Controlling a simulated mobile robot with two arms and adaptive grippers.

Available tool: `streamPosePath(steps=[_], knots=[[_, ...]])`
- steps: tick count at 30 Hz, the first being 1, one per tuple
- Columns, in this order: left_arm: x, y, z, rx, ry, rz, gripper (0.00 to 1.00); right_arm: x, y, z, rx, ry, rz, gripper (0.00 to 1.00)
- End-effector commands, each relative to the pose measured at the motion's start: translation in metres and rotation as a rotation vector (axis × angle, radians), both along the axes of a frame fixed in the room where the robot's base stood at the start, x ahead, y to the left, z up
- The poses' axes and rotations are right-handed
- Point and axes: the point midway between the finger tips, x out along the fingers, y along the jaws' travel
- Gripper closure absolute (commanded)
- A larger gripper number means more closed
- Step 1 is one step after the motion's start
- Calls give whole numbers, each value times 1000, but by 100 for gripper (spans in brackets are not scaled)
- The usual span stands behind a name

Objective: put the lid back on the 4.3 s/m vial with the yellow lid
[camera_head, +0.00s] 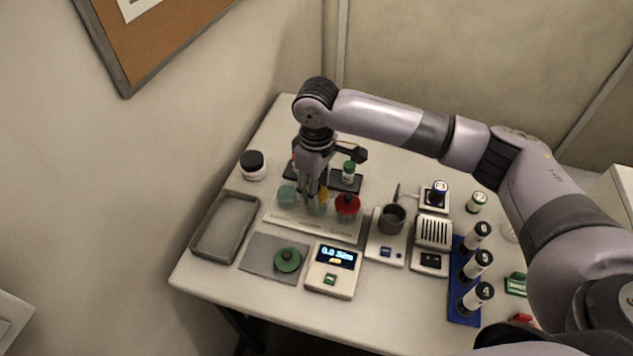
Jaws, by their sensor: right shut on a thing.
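My right gripper (315,200) reaches down from above over the tray of vials, shut on the yellow lid (324,192), of which only a small part shows beside the fingers. Right under the fingers is a vial with pale teal contents (317,210), partly hidden by them. I cannot tell whether the lid touches its rim. An open teal vial (287,195) stands to the left, and a vial with a red lid (347,205) to the right. The conductivity meter (331,282) at the front reads about 0.0 S/m. My left gripper is not in view.
A green lid (287,260) lies on a grey mat (258,269) in front. An empty grey tray (251,205) is at the left. A dark cup (392,218), a blue rack (459,308) of labelled cylinders and a black-lidded jar (252,164) stand around. A dark rack is behind the vials.

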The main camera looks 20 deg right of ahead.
Motion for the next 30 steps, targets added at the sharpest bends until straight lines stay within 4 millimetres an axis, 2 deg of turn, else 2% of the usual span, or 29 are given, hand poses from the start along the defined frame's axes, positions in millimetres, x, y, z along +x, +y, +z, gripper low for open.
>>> streamPosePath(steps=[17, 30], knots=[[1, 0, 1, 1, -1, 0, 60, 0, 0, 0, 0, 0, 0, 70], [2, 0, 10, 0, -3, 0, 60, -1, 0, 1, -1, 1, 0, 70]])
